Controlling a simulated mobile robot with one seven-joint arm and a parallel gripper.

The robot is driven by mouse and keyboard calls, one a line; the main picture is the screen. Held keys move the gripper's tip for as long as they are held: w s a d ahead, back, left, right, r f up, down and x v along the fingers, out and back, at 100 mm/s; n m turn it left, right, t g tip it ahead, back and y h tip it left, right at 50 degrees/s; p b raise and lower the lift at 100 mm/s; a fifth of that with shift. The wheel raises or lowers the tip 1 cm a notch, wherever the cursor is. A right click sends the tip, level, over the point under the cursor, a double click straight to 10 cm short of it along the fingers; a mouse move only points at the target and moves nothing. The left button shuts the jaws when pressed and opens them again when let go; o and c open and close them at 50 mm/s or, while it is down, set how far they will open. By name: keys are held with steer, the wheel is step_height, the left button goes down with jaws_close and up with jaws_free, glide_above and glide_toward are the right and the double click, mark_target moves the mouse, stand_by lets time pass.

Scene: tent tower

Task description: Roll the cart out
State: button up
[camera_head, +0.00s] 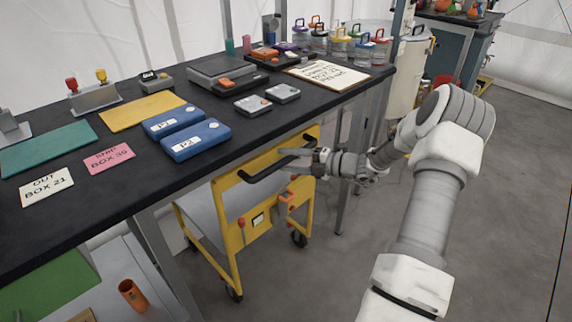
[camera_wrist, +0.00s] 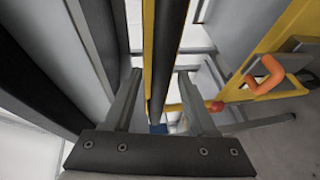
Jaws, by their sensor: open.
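The yellow cart (camera_head: 231,219) stands under the black-topped bench, on small black casters. Its black push handle (camera_head: 270,168) runs along the top of its end panel. My gripper (camera_head: 297,157) is at the right end of this handle. In the wrist view my gripper (camera_wrist: 160,80) has its two fingers apart, with the black handle bar (camera_wrist: 168,50) passing between them. Neither finger clearly touches the bar. An orange lever (camera_head: 286,200) sits on the cart's end panel; it also shows in the wrist view (camera_wrist: 266,74), right of the fingers.
The bench top (camera_head: 130,180) lies just above the cart and holds blue boxes, cards and several lidded jars. A bench leg (camera_head: 352,165) stands right of the cart. A lower shelf (camera_head: 110,275) is at the left. Grey floor (camera_head: 300,285) is open in front.

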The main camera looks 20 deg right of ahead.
steer(key=shift+w+a+f, duration=0.1)
steer(key=shift+w+a, duration=0.2)
steer(key=shift+w, duration=0.05)
steer(key=shift+c, duration=0.2)
jaws_close()
stand_by(1.1)
